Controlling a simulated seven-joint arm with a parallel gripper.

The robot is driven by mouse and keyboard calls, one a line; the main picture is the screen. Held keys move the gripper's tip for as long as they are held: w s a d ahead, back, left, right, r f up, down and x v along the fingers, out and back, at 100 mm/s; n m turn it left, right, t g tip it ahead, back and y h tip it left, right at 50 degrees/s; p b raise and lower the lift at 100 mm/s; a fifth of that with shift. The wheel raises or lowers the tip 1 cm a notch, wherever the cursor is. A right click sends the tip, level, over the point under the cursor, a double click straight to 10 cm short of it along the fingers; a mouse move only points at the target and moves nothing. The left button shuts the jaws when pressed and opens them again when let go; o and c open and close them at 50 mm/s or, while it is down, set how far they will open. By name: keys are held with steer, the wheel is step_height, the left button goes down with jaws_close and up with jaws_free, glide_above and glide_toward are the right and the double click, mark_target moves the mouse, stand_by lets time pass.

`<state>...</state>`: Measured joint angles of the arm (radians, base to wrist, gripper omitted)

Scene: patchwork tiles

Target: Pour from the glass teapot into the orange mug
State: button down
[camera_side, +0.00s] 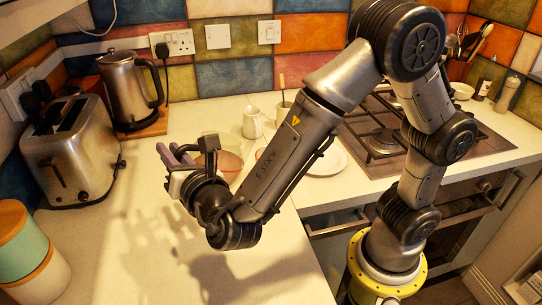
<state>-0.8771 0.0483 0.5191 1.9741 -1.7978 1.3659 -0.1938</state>
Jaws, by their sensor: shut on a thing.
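The glass teapot (231,161), clear with brownish liquid low in it, shows partly behind my gripper and wrist. My gripper (176,154), with purple-grey fingers, is at the left of the teapot and shut on it. The exact grip is hidden by the wrist. A small orange edge, likely the orange mug (259,154), shows just right of the teapot, against my forearm. Most of it is hidden by the arm, so I cannot tell whether the teapot's spout is over it.
A white plate (330,162) lies right of my forearm. A white jug (252,124) stands behind the teapot. A toaster (72,150) and a metal kettle (130,90) are on the left, canisters (28,255) front left, a hob (420,140) on the right. The front counter is clear.

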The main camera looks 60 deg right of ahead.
steer(key=shift+s+d+r+m, duration=0.1)
steer(key=shift+d+r+m, duration=0.2)
steer(key=shift+d, duration=0.1)
steer(key=shift+p, duration=0.45)
steer(key=shift+w+a+f+n+h+b, duration=0.8)
steer(key=shift+a+f+n, duration=1.15)
steer(key=shift+a+n, duration=0.65)
steer(key=w+d+m+g+h, duration=0.2)
steer(key=w+d+m+h, duration=0.1)
steer(key=w, duration=0.4)
steer(key=shift+w+d+f+g+h, duration=0.2)
steer(key=shift+d+g+h, duration=0.1)
steer(key=shift+d+h, duration=0.15)
